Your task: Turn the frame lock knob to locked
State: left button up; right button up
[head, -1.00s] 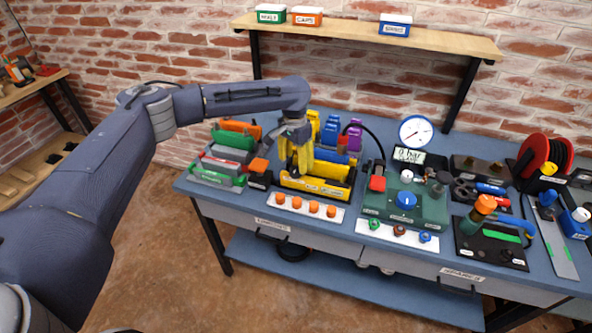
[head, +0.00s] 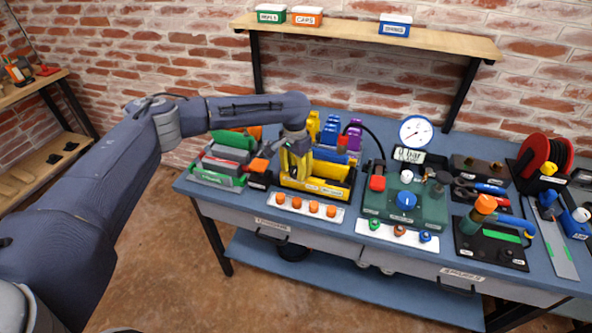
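No knob has a label I can read as frame lock. An orange handle (head: 259,165) stands on a small black labelled block (head: 259,181), between the red-green rack and the yellow tray; it may be the lock knob, but I cannot tell its setting. My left gripper (head: 297,168) points down over the yellow tray (head: 314,189), just right of the orange handle and apart from it. Yellow shows at its fingers; whether that is a held part or one standing behind is unclear. A blue round knob (head: 406,201) sits on the green gauge panel (head: 376,206). My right gripper is out of view.
A rack of green, grey and red parts (head: 218,178) stands left of the block. A strip with several orange knobs (head: 303,209) lies in front of the tray. A gauge (head: 416,131), tool stands and a red reel (head: 534,151) fill the right side.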

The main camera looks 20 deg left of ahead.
pick_arm(q)
grip_shut()
jog(key=shift+m, duration=0.3)
jog(key=m, duration=0.4)
jog(key=shift+r, duration=0.1)
jog(key=m, duration=0.4)
jog(key=shift+d, duration=0.1)
jog(key=m, duration=0.5)
jog(key=shift+d+m, duration=0.1)
jog(key=shift+m, duration=0.3)
jog(key=shift+s+m, duration=0.15)
jog(key=shift+m, duration=1.45)
jog(key=shift+d+m, duration=0.1)
jog(key=shift+m, duration=0.2)
